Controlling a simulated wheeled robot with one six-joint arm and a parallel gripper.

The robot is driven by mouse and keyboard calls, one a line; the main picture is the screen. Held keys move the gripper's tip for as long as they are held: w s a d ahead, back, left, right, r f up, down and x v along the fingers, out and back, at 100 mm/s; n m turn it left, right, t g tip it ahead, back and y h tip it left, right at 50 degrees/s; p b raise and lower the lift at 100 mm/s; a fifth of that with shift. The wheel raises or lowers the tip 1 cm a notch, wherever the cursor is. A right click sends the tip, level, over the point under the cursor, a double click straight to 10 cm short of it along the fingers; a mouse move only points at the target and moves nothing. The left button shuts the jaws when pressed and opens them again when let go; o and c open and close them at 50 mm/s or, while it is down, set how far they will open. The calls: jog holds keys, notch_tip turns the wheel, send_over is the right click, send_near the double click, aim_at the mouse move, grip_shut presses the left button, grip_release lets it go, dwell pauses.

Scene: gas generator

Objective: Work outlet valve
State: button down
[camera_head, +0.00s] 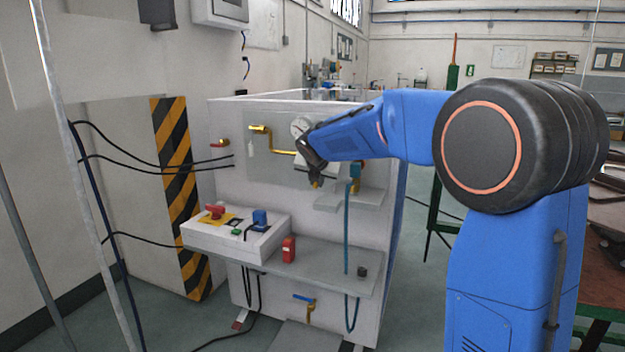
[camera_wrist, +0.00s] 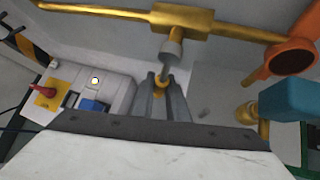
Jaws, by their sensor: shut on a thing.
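A gold pipe (camera_wrist: 95,11) with a T-shaped joint (camera_wrist: 183,17) crosses the top of the wrist view. A grey stem hangs from the joint and ends in a small yellow piece (camera_wrist: 160,83), which looks like a valve part. My gripper (camera_wrist: 162,92) has its grey fingers shut on this yellow piece, just below the stem. In the head view my gripper (camera_head: 315,182) is at the front panel (camera_head: 259,163) of the white machine, below the round gauge (camera_head: 300,127). The fingertips are small there, and my arm hides part of the pipework.
A teal block (camera_wrist: 290,98) and an orange round part (camera_wrist: 291,58) are close at the right. A white control box (camera_head: 258,241) with red and blue switches stands on the lower shelf. A red-handled valve (camera_head: 220,143) is at the left, a blue-handled one (camera_head: 303,298) below.

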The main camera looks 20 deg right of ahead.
jog(key=shift+s+d+f+n+g+h, duration=0.1)
jog(key=shift+s+d+n+g+h, duration=0.3)
jog(key=shift+d+g+h, duration=0.25)
jog(key=shift+a, duration=0.1)
jog(key=c, duration=1.7)
grip_release()
